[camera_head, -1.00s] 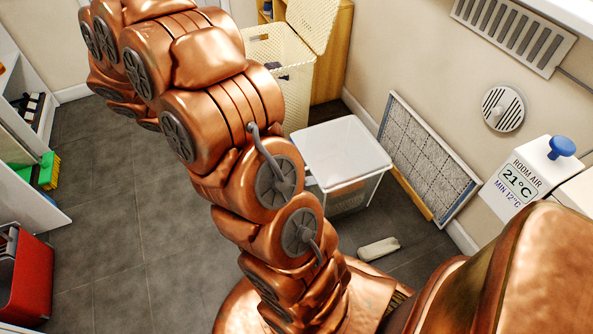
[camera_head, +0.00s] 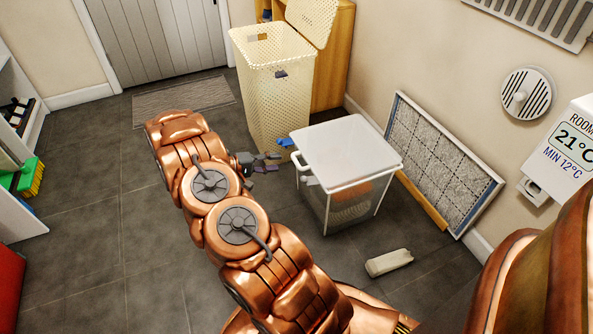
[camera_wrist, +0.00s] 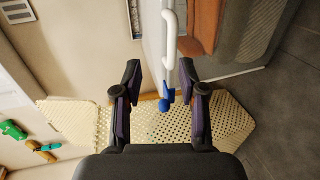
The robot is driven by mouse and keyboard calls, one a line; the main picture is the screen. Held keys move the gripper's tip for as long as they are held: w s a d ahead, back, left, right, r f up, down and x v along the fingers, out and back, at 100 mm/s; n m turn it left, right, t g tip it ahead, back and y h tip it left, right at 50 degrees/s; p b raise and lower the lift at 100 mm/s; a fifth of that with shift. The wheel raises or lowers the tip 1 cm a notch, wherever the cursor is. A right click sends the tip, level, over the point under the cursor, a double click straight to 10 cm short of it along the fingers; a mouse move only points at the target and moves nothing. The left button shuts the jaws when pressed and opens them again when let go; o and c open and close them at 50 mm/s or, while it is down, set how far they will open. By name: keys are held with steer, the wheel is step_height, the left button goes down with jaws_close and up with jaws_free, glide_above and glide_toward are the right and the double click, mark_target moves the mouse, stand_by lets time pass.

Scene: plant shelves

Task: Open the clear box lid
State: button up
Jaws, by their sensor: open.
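The clear box (camera_head: 355,205) stands on the floor, its whitish lid (camera_head: 345,148) down flat on top. A white handle (camera_head: 300,165) sticks out at the lid's left edge; in the wrist view the white handle (camera_wrist: 170,40) lies ahead of my fingers, right of the middle. My gripper (camera_head: 262,163) is just left of the box. In the wrist view my gripper (camera_wrist: 160,85) is open, its fingers apart and not touching the handle. Orange and grey contents show dimly through the box wall.
A cream perforated hamper (camera_head: 272,95), its lid raised, stands behind the box. A small blue thing (camera_head: 285,142) shows between them. A framed filter (camera_head: 440,160) leans on the wall at right. A pale block (camera_head: 388,263) lies in front.

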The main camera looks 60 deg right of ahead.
mark_target(296, 161)
steer(key=shift+h, duration=0.3)
steer(key=shift+w+f+b+x, duration=0.15)
steer(key=shift+f+b+x, duration=0.3)
steer(key=shift+x, duration=1.2)
steer(key=shift+w+f+b+x, duration=0.1)
steer(key=shift+f+b+x, duration=0.3)
steer(key=shift+x, duration=1.25)
steer(key=shift+w+f+b+x, duration=0.2)
steer(key=shift+b+x, duration=0.45)
steer(key=shift+x, duration=0.95)
jaws_close()
